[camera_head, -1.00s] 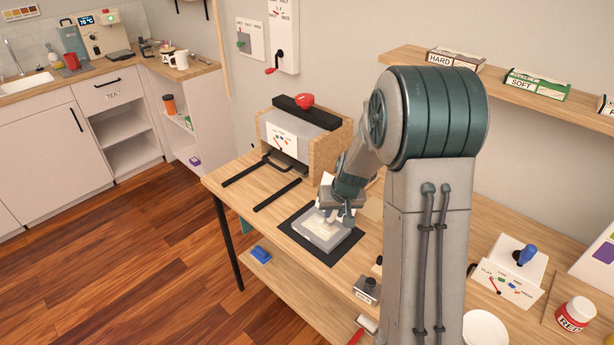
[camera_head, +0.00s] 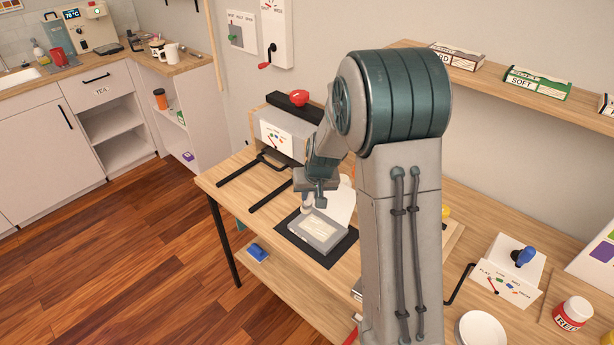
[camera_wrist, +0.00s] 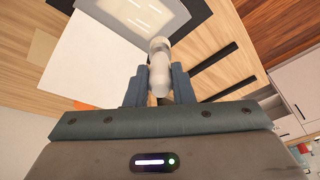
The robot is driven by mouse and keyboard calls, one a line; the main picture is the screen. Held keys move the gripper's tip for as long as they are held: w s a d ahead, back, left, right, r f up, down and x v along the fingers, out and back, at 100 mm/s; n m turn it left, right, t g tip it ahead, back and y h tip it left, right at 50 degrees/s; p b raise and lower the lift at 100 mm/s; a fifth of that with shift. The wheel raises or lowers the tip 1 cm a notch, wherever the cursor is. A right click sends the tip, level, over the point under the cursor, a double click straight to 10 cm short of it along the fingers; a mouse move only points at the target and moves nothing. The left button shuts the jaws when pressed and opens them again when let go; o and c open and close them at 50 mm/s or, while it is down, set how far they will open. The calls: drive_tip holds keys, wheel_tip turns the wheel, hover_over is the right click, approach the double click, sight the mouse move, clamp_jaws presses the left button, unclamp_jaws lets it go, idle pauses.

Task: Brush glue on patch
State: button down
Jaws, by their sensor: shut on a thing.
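A pale cream patch (camera_head: 318,229) lies on a grey block (camera_head: 330,240) on a black mat (camera_head: 343,250) on the workbench. The patch and block also show at the top of the wrist view (camera_wrist: 142,16), cut off by the frame. My gripper (camera_head: 313,200) is at the far left edge of the block. In the wrist view my gripper (camera_wrist: 158,88) is shut on a whitish rounded handle (camera_wrist: 160,72), seemingly the glue brush. Its working end is hidden or too small to make out, so I cannot tell whether it touches anything.
A white sheet (camera_head: 342,203) lies behind the block. A press (camera_head: 287,135) with a red knob and black rails (camera_head: 268,195) stands at the back left. A red-labelled jar (camera_head: 572,313), white dish (camera_head: 482,329) and blue-handled device (camera_head: 510,262) are at right.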

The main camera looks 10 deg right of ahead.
drive_tip(key=shift+w+a+r+p, duration=0.15)
drive_tip(key=shift+r+p, duration=0.25)
drive_tip(key=shift+r, duration=0.5)
drive_tip(key=shift+r+p, duration=1)
drive_tip(key=shift+r, duration=0.75)
